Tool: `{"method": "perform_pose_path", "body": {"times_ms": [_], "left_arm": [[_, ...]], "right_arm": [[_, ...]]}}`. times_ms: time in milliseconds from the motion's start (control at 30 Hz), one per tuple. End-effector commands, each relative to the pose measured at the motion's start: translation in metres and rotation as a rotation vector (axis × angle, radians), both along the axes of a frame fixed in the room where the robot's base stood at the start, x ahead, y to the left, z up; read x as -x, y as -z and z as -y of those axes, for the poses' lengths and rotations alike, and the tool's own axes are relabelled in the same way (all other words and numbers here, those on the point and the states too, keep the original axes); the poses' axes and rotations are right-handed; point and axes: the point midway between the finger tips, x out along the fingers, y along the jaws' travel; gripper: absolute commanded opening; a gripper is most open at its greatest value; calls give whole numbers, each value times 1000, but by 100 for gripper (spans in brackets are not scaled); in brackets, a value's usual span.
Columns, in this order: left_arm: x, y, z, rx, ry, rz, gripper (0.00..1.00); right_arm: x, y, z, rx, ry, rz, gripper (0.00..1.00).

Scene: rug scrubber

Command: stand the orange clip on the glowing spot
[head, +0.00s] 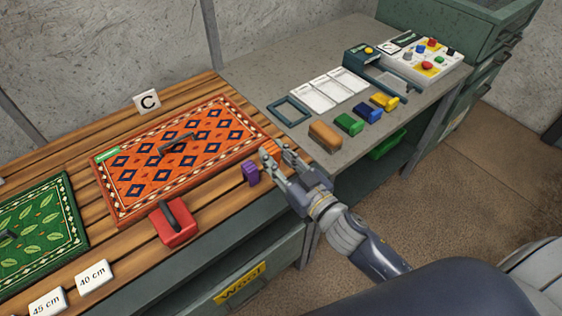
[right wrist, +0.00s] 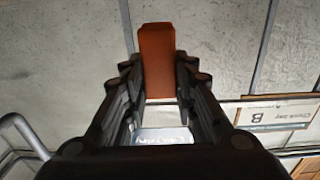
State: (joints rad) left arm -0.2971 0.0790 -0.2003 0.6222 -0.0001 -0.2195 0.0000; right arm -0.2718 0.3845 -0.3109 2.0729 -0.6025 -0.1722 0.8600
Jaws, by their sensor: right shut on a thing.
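The orange clip (head: 270,147) is between the fingertips of my right gripper (head: 276,161), near the right end of the slatted wooden bench. In the right wrist view the same orange clip (right wrist: 157,60) sticks out from between the dark fingers, which are shut on it. Wall fills most of the background there. Whether the clip touches the bench, I cannot tell. A purple clip (head: 250,172) stands just left of the gripper, at the orange rug's right edge. I cannot make out a glowing spot in either view. My left gripper is not in view.
The orange patterned rug (head: 230,108) lies on the bench; a red block with a black handle (head: 175,226) sits at its front edge. A grey counter holds a brown block (head: 325,137), green (head: 349,124), blue (head: 368,113) and yellow (head: 384,101) clips, and a button panel (head: 424,62).

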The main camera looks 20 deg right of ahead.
Motion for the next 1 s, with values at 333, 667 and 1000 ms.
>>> {"method": "perform_pose_path", "body": {"times_ms": [333, 667, 1000], "left_arm": [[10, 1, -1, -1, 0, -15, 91], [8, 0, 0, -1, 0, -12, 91], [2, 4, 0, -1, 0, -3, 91]], "right_arm": [[-72, 0, 35, -1, -29, 2, 11], [-75, 0, 37, -4, -27, 1, 11], [-75, 47, 37, -5, -25, 0, 11]]}}
